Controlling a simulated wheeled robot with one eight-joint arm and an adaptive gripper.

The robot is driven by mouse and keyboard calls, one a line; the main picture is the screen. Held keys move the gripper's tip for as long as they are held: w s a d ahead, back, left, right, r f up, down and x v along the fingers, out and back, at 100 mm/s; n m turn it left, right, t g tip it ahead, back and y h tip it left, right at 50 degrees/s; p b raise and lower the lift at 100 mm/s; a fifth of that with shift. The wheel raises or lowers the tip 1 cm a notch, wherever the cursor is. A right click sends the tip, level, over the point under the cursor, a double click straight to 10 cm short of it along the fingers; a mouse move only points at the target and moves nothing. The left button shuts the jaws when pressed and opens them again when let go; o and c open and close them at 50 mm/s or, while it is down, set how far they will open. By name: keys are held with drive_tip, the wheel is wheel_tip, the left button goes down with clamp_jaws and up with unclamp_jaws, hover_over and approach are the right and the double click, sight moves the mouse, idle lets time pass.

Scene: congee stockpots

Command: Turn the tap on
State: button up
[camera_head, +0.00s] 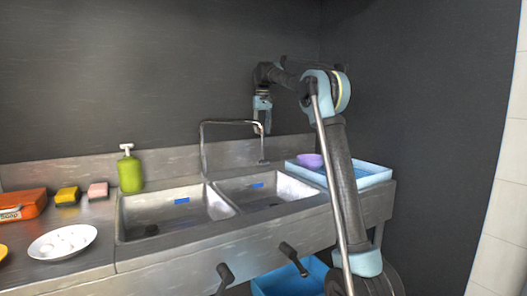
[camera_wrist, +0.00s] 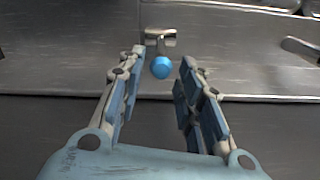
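The tap (camera_head: 230,122) is a thin metal pipe that rises behind the double sink and bends to the right. A thin vertical piece shows below its right end; I cannot tell what it is. My gripper (camera_head: 262,118) points down at the tap's right end in the head view; I cannot tell if they touch. In the wrist view my gripper (camera_wrist: 152,65) is open, with nothing held between its fingers. A chrome piece (camera_wrist: 160,38) and a round blue part (camera_wrist: 161,67) show ahead between the fingertips; I cannot tell if they belong to the tap.
The double sink (camera_head: 240,207) has two dark levers (camera_head: 293,258) on its front. A blue tray (camera_head: 372,176) with a purple bowl (camera_head: 310,160) stands right of it. A green bottle (camera_head: 130,172), sponges (camera_head: 68,196) and a white plate (camera_head: 62,243) stand left.

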hover_over(262, 160)
drive_tip(key=w, duration=0.1)
wheel_tip(262, 160, down, 10)
drive_tip(key=shift+d, duration=0.1)
clamp_jaws()
idle(0.4)
